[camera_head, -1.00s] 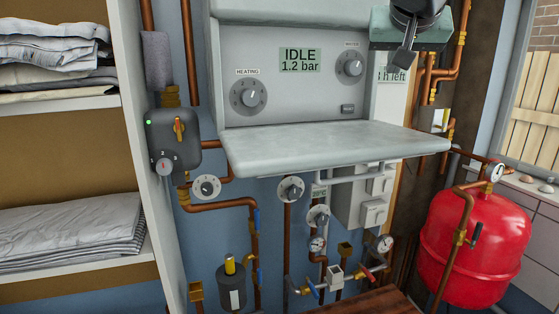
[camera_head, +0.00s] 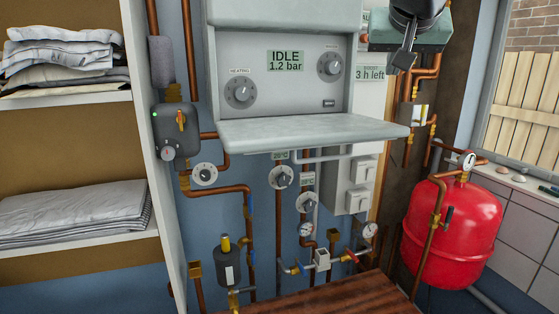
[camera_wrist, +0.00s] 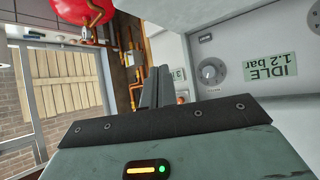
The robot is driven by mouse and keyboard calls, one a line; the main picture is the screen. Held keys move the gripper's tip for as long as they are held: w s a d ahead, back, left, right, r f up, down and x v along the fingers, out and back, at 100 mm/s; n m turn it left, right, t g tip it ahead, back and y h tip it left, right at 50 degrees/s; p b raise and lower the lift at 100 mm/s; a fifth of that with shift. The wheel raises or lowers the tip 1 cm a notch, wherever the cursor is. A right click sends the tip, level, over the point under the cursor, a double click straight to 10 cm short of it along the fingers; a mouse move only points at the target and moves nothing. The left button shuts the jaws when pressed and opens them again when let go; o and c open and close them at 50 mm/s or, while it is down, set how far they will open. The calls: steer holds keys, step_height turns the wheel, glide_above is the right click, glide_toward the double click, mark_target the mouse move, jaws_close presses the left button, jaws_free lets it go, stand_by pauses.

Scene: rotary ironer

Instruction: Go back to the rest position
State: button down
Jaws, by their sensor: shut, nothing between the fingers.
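My gripper (camera_head: 403,62) hangs at the top right of the head view, in front of the wall right of the boiler panel (camera_head: 283,80). Its dark fingers are together with nothing between them. In the wrist view the fingers (camera_wrist: 155,88) show side by side beyond the grey-green gripper body. The gripper looks clear of the boiler, pipes and red vessel. The boiler display (camera_head: 285,60) reads IDLE, 1.2 bar.
A pale flap (camera_head: 310,134) juts out below the panel. Copper pipes, dials and valves (camera_head: 320,260) line the wall beneath it. A red vessel (camera_head: 455,230) stands at right. Shelves with folded linen (camera_head: 70,215) are at left. A wooden surface (camera_head: 330,296) is at bottom.

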steer(key=s+a+f+n+g+y, duration=0.1)
steer(key=s+a+f+n+g, duration=0.25)
steer(key=s+f, duration=0.5)
steer(key=s+a+f+n+g+y, duration=0.25)
steer(key=s+a+f, duration=0.2)
steer(key=f, duration=0.65)
steer(key=s+d+f+n+g+b, duration=0.15)
steer(key=s+f+n+g, duration=0.3)
steer(key=s+f, duration=1.25)
step_height(320, 180, down, 8)
steer(key=s+b, duration=0.1)
steer(key=b, duration=0.9)
steer(key=shift+d, duration=0.15)
steer(key=shift+s+r+h, duration=0.1)
steer(key=shift+r+h, duration=0.05)
steer(key=shift+h, duration=0.1)
